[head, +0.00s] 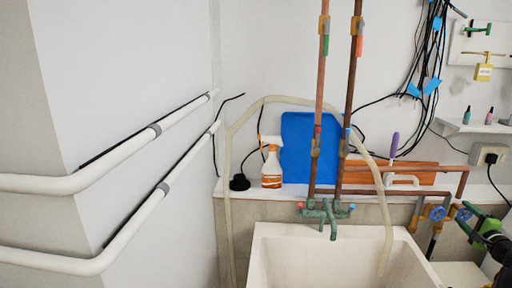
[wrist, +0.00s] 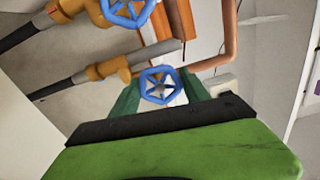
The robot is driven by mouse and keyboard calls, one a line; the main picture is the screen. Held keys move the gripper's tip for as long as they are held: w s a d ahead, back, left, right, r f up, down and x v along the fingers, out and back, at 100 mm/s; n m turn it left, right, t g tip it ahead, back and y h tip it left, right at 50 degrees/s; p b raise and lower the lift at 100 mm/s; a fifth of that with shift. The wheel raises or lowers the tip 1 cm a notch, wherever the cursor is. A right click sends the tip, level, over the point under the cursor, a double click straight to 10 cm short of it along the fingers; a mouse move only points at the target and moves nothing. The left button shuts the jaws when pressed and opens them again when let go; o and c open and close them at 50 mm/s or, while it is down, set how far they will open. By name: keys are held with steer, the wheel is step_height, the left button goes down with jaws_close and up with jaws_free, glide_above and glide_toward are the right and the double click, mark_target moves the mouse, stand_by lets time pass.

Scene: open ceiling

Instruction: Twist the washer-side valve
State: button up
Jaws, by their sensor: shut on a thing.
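Two blue valve handwheels sit side by side on brass valves at the right of the head view: the left one (head: 438,214) and the right one (head: 463,214). My gripper (head: 470,222) reaches in from the right edge to the right handwheel. In the wrist view, that handwheel (wrist: 160,86) sits between the two dark green fingers of my gripper (wrist: 161,90), which are shut on it. The other handwheel (wrist: 128,10) is at the top of the wrist view, clear of the fingers. The fingertips are partly hidden behind the handwheel. No label shows which valve is the washer's.
Copper pipes (wrist: 232,40) run close beside the held valve. A white sink (head: 340,245) with a green tap (head: 326,212) stands to the left. A wall socket (head: 490,154) and a small shelf (head: 478,127) are above my gripper.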

steer(key=shift+m, duration=1.2)
steer(key=shift+m, duration=1.7)
steer(key=m, duration=0.2)
steer(key=shift+m, duration=0.7)
